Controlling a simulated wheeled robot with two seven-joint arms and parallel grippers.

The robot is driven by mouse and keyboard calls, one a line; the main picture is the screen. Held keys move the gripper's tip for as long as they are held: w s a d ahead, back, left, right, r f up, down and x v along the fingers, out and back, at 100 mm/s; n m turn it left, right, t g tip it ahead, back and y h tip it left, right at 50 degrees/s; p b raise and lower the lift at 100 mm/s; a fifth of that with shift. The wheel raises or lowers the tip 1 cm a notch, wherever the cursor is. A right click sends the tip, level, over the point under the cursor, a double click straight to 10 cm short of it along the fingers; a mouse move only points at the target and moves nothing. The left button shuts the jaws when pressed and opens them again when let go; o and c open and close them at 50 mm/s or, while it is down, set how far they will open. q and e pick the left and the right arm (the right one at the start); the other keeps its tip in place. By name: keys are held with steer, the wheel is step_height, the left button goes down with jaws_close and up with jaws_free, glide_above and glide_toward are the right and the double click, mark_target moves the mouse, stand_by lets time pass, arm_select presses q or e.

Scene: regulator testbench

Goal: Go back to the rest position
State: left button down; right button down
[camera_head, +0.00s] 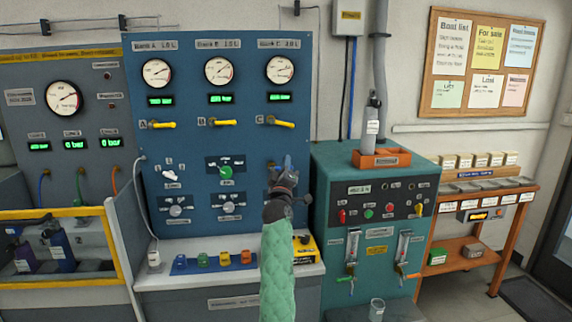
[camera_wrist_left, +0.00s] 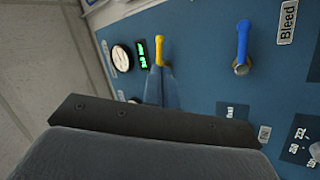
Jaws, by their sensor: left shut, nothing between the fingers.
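My left gripper (camera_head: 280,177) is in front of the blue panel, below the yellow lever marked C (camera_head: 282,124). The green-sleeved left arm (camera_head: 277,262) reaches up to it from the bottom. In the left wrist view, the narrow fingers (camera_wrist_left: 160,86) are shut and empty, with the yellow lever (camera_wrist_left: 160,50) just beyond their tips in the picture. A blue lever (camera_wrist_left: 243,42) by a "Bleed" label is to the right of the fingers, apart from them. Whether the fingers touch the panel is unclear. My right gripper is not in view.
The blue panel (camera_head: 143,105) carries gauges, levers and knobs. A pale ledge below holds a blue tray (camera_head: 188,268) with coloured pieces and a yellow device (camera_head: 305,248). A teal cabinet (camera_head: 325,190) stands close right, with an orange tray (camera_head: 381,159) and bottle on top.

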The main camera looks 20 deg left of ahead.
arm_select(q)
steer(key=s+d+f+m+g+h, duration=0.35)
steer(key=d+m+g+h, duration=0.25)
steer(key=d+m+h, duration=0.4)
steer(key=s+d+f+m+g+y, duration=0.2)
steer(key=s+d+f+m+g, duration=0.25)
steer(key=s+f, duration=0.55)
steer(key=s+d+f+g, duration=0.3)
steer(key=s+f, duration=0.9)
steer(key=s, duration=0.3)
steer(key=s+d+f+m+g, duration=0.1)
steer(key=s+d+f+g, duration=0.2)
steer(key=s+f, duration=0.8)
steer(key=s+d+f+m+g, duration=0.1)
steer(key=s+d+f+g, duration=0.3)
steer(key=s+f, duration=0.8)
steer(key=s, duration=0.9)
steer(key=shift+f, duration=0.35)
